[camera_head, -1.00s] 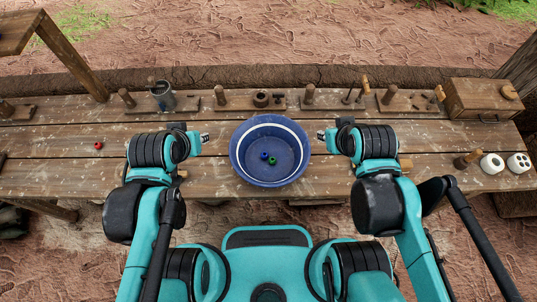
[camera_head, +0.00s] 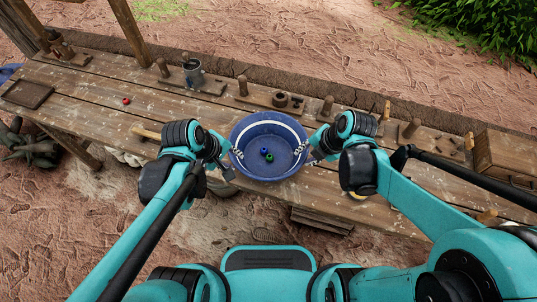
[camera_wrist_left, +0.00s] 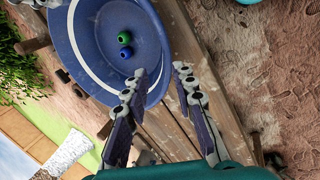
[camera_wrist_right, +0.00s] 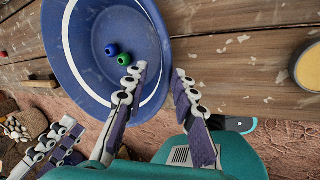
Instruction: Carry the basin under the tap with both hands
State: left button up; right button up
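The blue basin (camera_head: 285,175) with a white ring inside is in the middle of the head view, near the front of the table. A small blue piece (camera_head: 264,151) and a small green piece (camera_head: 269,158) lie in it. My left gripper (camera_head: 238,154) is at its left rim and my right gripper (camera_head: 298,153) at its right rim. The basin's underside is hidden. I see no clear tap.
The wooden table (camera_head: 100,93) runs diagonally. A red piece (camera_head: 126,100) and a dark tray (camera_head: 27,94) lie left. The table left of the basin is mostly clear.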

aim_at(291, 163)
pick_arm(q)
jog(key=shift+f, duration=0.1)
pick_arm(e)
jog(key=shift+a+f, duration=0.1)
